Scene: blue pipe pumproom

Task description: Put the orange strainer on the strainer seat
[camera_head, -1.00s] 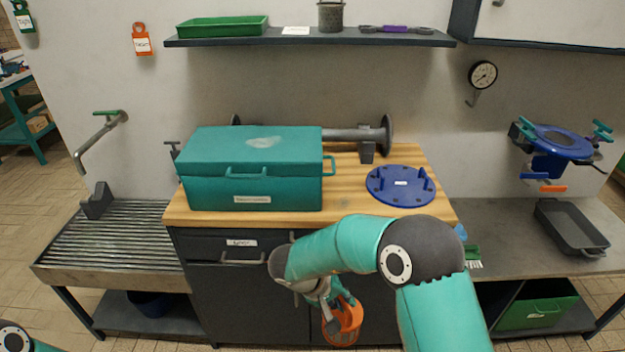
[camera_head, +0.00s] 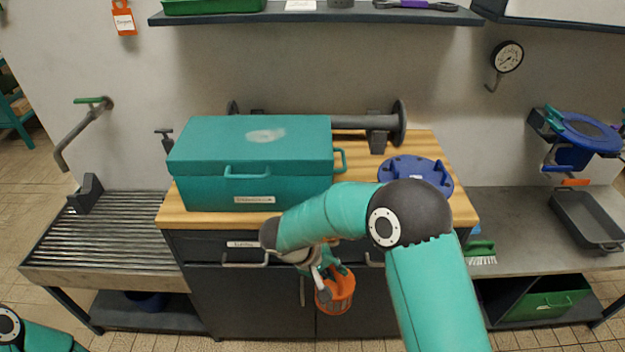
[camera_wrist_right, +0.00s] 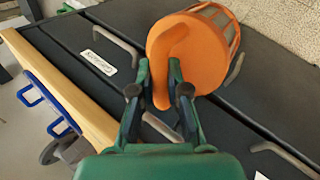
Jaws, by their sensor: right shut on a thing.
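The orange strainer (camera_head: 336,291) is a basket with an orange rim and handle and mesh sides. My right gripper (camera_head: 330,270) is shut on it and holds it in front of the dark cabinet, below the wooden worktop. In the right wrist view my right gripper (camera_wrist_right: 160,88) pinches the orange handle, and the strainer (camera_wrist_right: 192,50) is tilted with its mesh side to the upper right. A blue round housing (camera_head: 585,135) with teal clamps stands on the right; I cannot tell a strainer seat inside it. My left gripper is out of view; only part of that arm shows.
A teal toolbox (camera_head: 250,165) and a blue studded flange (camera_head: 416,173) sit on the wooden worktop (camera_head: 190,217). A grey tray (camera_head: 590,222) lies on the right bench below the housing. A slatted drain bench (camera_head: 120,235) is on the left.

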